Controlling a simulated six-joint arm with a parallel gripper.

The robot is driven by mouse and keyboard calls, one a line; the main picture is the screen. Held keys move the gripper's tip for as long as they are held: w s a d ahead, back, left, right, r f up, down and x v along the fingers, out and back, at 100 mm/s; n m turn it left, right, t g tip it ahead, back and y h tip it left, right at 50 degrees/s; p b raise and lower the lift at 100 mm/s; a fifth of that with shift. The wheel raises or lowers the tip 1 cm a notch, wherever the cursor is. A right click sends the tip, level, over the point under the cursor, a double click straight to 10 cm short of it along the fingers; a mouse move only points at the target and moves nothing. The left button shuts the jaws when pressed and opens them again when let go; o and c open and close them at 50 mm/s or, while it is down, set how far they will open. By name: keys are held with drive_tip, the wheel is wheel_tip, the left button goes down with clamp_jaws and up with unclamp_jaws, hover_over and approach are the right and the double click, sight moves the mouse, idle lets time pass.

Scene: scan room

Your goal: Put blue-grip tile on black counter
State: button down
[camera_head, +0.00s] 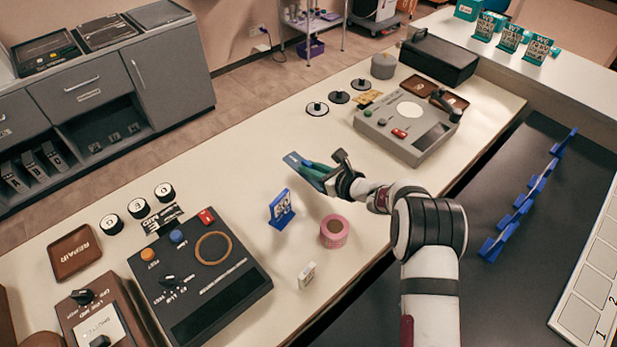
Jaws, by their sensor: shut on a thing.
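My gripper (325,176) is over the cream table in the middle of the view, pointing left. It is shut on a flat teal-and-blue piece (303,166), seen at a slant; its face and much of its grip are hard to make out. A blue-grip tile (281,209) with a dark-and-white printed face stands upright on the table, just below and left of the gripper, apart from it. The black counter (575,215) is on the right, with several blue pieces (537,184) in a slanting row on it.
A pink tape roll (334,231) and a small white block (307,275) are near the tile. A dark button console (200,275) is at lower left, a grey device (408,120) beyond the gripper. A numbered white strip (598,260) edges the counter; its middle is free.

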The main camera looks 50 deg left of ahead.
sight(309, 186)
drive_tip(key=f, duration=0.4)
drive_tip(key=shift+s+a+f, duration=0.1)
drive_tip(key=shift+a+f, duration=0.05)
drive_tip(key=shift+a, duration=0.15)
drive_tip(key=shift+f, duration=0.1)
drive_tip(key=c, duration=0.8)
unclamp_jaws()
drive_tip(key=shift+c, duration=0.2)
